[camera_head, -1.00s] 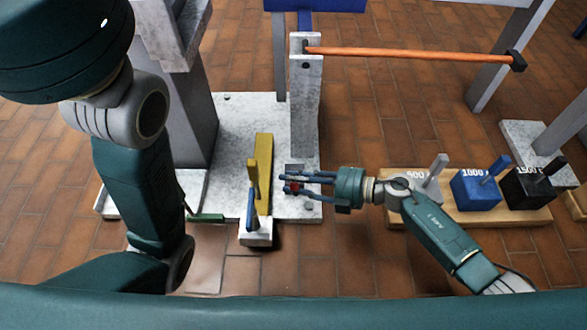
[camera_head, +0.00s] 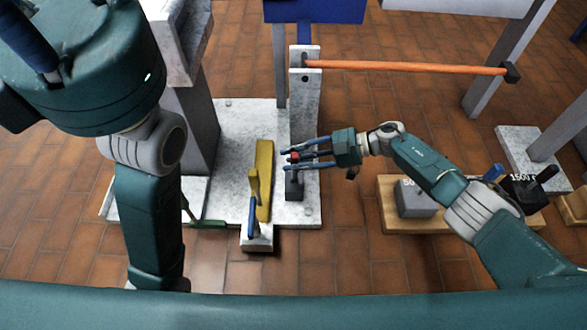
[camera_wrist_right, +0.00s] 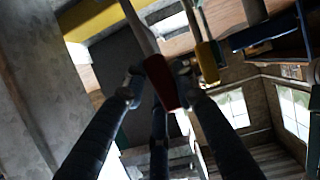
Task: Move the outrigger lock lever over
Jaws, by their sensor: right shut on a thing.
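The lever with a red tip (camera_head: 294,156) stands on a dark grey block (camera_head: 294,186) on the pale base plate, in front of the upright post. My right gripper (camera_head: 291,157) reaches in from the right with its fingers closed around the red tip. In the right wrist view the red end (camera_wrist_right: 161,87) of a pale bar lies between my fingers. The fingers hide part of the lever. My left arm fills the left side of the head view; one blue finger-like part (camera_head: 28,38) shows at the top corner, and its jaw opening is hidden.
A yellow bar (camera_head: 265,180) and a blue-tipped lever (camera_head: 251,219) stand just left of the grey block. An orange rod (camera_head: 400,66) extends right from the post (camera_head: 306,110). Weights, including a grey one (camera_head: 416,200), sit on a wooden board (camera_head: 388,212) under my right arm.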

